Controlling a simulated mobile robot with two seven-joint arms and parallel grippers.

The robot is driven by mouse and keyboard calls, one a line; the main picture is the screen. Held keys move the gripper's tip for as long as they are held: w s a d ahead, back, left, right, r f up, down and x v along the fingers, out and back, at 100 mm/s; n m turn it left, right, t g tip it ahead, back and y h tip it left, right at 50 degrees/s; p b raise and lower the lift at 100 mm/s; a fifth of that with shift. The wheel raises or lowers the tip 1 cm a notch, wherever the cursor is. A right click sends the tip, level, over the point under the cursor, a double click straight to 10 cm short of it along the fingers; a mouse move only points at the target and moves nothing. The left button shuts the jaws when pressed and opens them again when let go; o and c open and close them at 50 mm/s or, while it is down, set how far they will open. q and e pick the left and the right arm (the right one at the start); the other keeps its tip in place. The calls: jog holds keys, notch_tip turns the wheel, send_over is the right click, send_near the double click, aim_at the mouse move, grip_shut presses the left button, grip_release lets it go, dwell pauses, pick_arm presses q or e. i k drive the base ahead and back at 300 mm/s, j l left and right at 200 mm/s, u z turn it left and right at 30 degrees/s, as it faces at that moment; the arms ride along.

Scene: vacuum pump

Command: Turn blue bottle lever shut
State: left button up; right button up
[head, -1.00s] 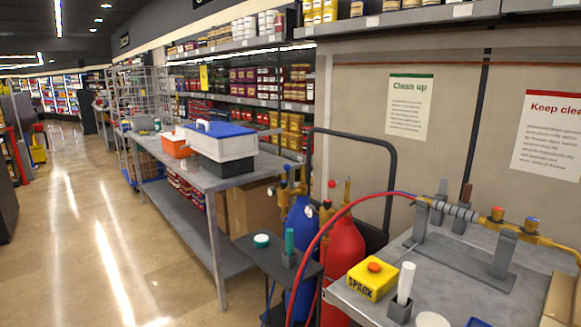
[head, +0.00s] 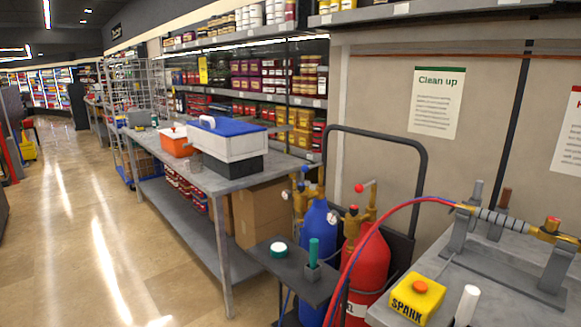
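The blue bottle (head: 318,236) stands upright on a dark cart, left of the red bottle (head: 367,262). Brass valve fittings (head: 302,190) with small coloured knobs sit on top of the blue bottle. Its lever is too small here to tell whether it is open or shut. The red bottle carries brass fittings (head: 362,212) and a red knob. A red and blue hose curves from the bottles to a brass torch (head: 549,230) on the right bench. Neither of my grippers is in view.
A grey workbench (head: 455,290) with a yellow SPARK box (head: 416,298) is at the lower right. A small dark shelf (head: 280,282) stands before the blue bottle. A long metal table (head: 222,184) bears a blue-lidded toolbox (head: 227,143). Open floor (head: 90,240) lies left.

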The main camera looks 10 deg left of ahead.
aim_at(304, 168)
jog(key=i+j, duration=0.2)
jog(key=j, duration=0.25)
jog(key=i+j+u, duration=0.1)
jog(key=i+j, duration=0.15)
jog(key=j, duration=0.15)
jog(key=i+j, duration=0.2)
jog(key=j, duration=0.2)
jog(key=i+j+u, duration=0.1)
jog(key=i+j, duration=0.15)
jog(key=j, duration=0.15)
